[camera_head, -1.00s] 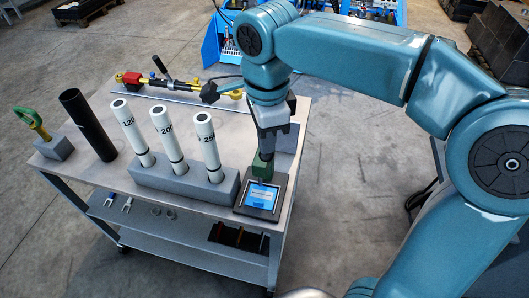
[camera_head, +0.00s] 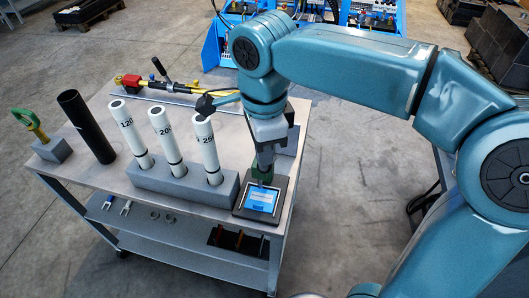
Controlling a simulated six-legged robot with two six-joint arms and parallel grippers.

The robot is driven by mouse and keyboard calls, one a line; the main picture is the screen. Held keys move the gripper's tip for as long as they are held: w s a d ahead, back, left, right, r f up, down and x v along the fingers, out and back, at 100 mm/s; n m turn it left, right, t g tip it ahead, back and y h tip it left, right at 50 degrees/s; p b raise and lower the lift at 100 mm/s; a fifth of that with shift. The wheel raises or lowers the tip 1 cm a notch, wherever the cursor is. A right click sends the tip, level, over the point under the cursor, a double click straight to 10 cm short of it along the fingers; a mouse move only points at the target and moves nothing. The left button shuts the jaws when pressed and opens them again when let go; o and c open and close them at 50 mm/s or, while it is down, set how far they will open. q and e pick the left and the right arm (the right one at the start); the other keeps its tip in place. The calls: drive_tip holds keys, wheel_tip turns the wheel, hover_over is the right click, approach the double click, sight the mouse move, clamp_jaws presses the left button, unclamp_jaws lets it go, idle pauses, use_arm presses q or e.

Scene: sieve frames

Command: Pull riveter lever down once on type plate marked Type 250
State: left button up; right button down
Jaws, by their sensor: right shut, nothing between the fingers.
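A blue type plate (camera_head: 261,199) lies in a dark fixture (camera_head: 239,207) at the right front corner of the cart top; its print is too small to read. A green part (camera_head: 263,168) stands at the back of the fixture, directly below my right gripper (camera_head: 265,153). It may belong to the riveter; I cannot make out a separate lever. My right gripper points down and is shut with nothing held, its fingertips partly hidden and close to the green part. I cannot tell whether they touch. My left gripper is not in view.
White tubes marked 120 (camera_head: 127,126), 200 (camera_head: 163,132) and 250 (camera_head: 205,143) stand in a grey block (camera_head: 170,185) left of the fixture. A black tube (camera_head: 83,124), a green-handled tool (camera_head: 31,122) and a red-yellow tool (camera_head: 135,82) are also on the cart.

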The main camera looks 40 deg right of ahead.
drive_tip(key=shift+s+a+f, duration=0.2)
drive_tip(key=shift+f, duration=0.25)
drive_tip(key=shift+s+a+f+b, duration=0.3)
drive_tip(key=shift+a+f+b, duration=0.15)
drive_tip(key=shift+b, duration=0.2)
drive_tip(key=shift+s+a+f+b, duration=0.3)
drive_tip(key=shift+f+b, duration=0.2)
drive_tip(key=shift+f, duration=0.2)
drive_tip(key=shift+s+a+f+b, duration=0.25)
drive_tip(key=shift+f+b, duration=0.3)
drive_tip(key=shift+f, duration=0.15)
